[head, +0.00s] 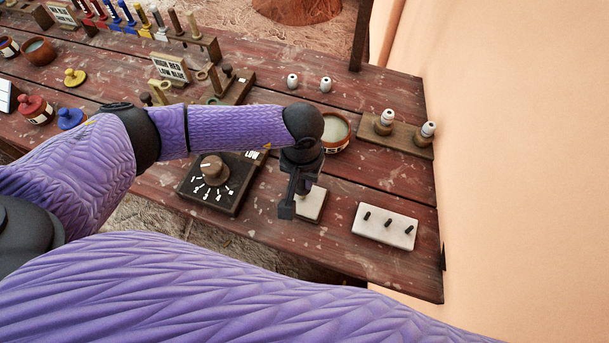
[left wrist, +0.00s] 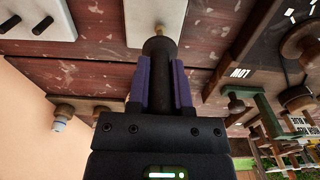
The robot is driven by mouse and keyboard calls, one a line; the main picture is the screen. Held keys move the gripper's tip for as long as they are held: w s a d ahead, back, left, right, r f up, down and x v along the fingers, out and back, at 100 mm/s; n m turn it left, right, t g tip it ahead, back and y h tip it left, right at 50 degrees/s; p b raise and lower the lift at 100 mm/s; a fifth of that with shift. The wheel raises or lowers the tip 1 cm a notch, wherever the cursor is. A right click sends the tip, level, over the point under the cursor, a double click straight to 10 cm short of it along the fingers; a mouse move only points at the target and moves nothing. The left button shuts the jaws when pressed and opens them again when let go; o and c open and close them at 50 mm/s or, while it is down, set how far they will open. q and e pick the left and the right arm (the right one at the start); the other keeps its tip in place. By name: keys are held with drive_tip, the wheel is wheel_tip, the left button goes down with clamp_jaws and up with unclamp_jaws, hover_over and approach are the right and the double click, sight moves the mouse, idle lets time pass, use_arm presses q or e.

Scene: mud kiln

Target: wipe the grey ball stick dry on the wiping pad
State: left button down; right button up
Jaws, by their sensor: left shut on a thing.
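My left gripper (head: 300,196) points down over the wiping pad (head: 316,206), a small pale block on the table. In the left wrist view, my left gripper (left wrist: 158,85) is shut on a dark grey stick (left wrist: 158,48), which I take for the grey ball stick. Its far end shows a thin brass-coloured part against the wiping pad (left wrist: 137,22). I cannot tell whether the tip touches the pad. A ball is not clearly visible. My right gripper is out of view.
A white block with three dark pegs (head: 385,228) lies right of the pad. A dial box (head: 205,192) stands to the left. A round bowl (head: 335,133) and a wooden stand with two white-topped knobs (head: 402,135) are behind. Bare table lies between the pad and the peg block.

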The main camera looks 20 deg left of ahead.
use_arm(q)
drive_tip(key=shift+d, duration=1)
drive_tip(key=shift+r, duration=0.1)
wheel_tip(320, 180, up, 7)
drive_tip(key=p, duration=0.4)
